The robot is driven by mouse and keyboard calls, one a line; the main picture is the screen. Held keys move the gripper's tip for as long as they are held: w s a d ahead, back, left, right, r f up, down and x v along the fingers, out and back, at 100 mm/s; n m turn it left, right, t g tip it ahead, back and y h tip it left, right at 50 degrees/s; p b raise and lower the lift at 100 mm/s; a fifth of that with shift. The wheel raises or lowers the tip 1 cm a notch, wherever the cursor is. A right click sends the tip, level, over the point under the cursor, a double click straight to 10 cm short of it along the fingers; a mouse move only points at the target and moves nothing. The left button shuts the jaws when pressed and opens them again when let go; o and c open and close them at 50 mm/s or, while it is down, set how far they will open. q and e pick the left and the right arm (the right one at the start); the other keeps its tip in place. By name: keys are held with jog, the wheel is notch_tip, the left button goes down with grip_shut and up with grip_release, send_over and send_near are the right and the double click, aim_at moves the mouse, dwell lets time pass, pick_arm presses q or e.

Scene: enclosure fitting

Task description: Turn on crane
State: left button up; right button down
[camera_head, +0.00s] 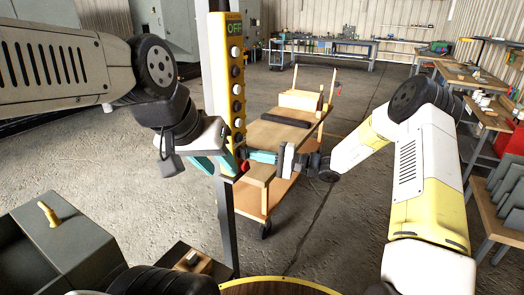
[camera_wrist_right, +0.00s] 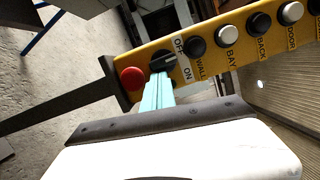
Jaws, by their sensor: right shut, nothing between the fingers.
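The yellow crane control pendant (camera_head: 236,85) stands upright in the head view, with a green OFF sign at its top and a column of white and black buttons. In the right wrist view the pendant (camera_wrist_right: 205,45) shows a black rotary switch (camera_wrist_right: 162,61) by the OFF and ON labels, next to a red button (camera_wrist_right: 133,78). My right gripper (camera_head: 252,156) is shut and empty; in the right wrist view its teal fingertips (camera_wrist_right: 160,78) are at the switch. Contact is unclear. My left gripper (camera_head: 215,164) is open near the pendant's lower left side.
The pendant is mounted on a dark post (camera_head: 226,225). A wooden cart (camera_head: 258,190) stands behind it. A grey box (camera_head: 70,245) is at the lower left, and workbenches (camera_head: 483,112) line the right. The floor between is mostly clear.

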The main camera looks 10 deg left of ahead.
jog(key=shift+s+a+f+m, duration=0.1)
jog(key=shift+f+m, duration=0.05)
jog(key=shift+m, duration=0.35)
jog(key=shift+s+f+m, duration=0.1)
jog(key=shift+m, duration=0.4)
jog(key=shift+f, duration=0.1)
dwell(0.5)
jog(key=s+d, duration=0.1)
jog(key=d, duration=0.6)
jog(key=shift+s+d+f, duration=0.15)
jog(key=shift+d+f, duration=0.15)
jog(key=shift+d, duration=0.05)
